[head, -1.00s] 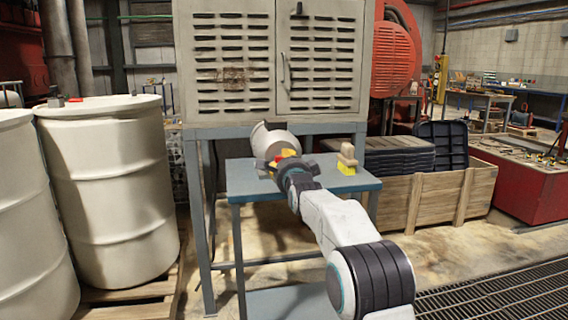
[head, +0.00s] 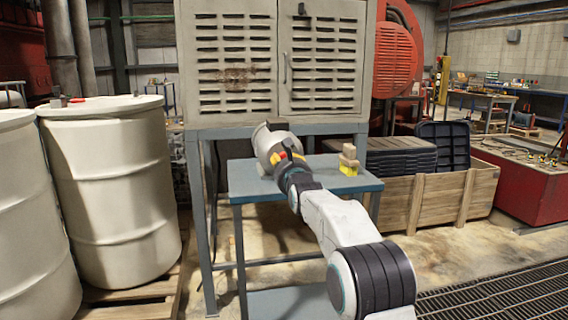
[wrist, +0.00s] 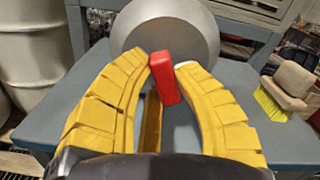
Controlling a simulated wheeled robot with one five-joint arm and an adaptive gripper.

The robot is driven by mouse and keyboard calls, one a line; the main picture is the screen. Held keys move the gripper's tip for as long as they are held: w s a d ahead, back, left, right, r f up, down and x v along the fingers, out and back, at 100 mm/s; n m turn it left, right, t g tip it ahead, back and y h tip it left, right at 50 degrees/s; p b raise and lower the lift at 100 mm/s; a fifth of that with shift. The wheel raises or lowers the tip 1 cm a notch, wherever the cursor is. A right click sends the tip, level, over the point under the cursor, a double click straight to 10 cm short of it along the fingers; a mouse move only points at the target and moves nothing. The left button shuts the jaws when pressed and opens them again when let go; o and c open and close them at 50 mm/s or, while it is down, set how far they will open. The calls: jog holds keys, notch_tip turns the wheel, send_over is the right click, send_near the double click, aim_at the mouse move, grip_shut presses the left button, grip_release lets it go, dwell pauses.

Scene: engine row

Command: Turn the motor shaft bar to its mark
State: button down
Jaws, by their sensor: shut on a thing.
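The motor (head: 268,143) is a light grey cylinder lying on the blue-grey table (head: 245,182). Its round end face (wrist: 178,30) fills the top middle of the wrist view. The red shaft bar (wrist: 164,78) stands out in front of that face, nearly upright with a slight tilt. My gripper (wrist: 164,66) has yellow padded fingers, one on each side of the bar, shut on it. In the head view my gripper (head: 284,156) is at the motor's near end and hides most of the bar. A small white spot (wrist: 186,65) shows beside the right fingertip. I cannot make out the mark clearly.
A brush with yellow bristles (head: 348,168) stands on the table to the right of the motor; it also shows in the wrist view (wrist: 272,103). A grey louvred cabinet (head: 235,65) is behind. White drums (head: 105,190) stand left, a wooden crate (head: 430,200) right.

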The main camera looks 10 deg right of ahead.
jog(key=shift+r+m, duration=0.15)
jog(key=shift+m, duration=1.45)
jog(key=c, duration=0.9)
grip_release()
jog(key=shift+c, duration=0.2)
jog(key=shift+s, duration=0.1)
jog(key=s, duration=1.1)
jog(key=shift+s, duration=0.35)
jog(key=shift+d, duration=0.1)
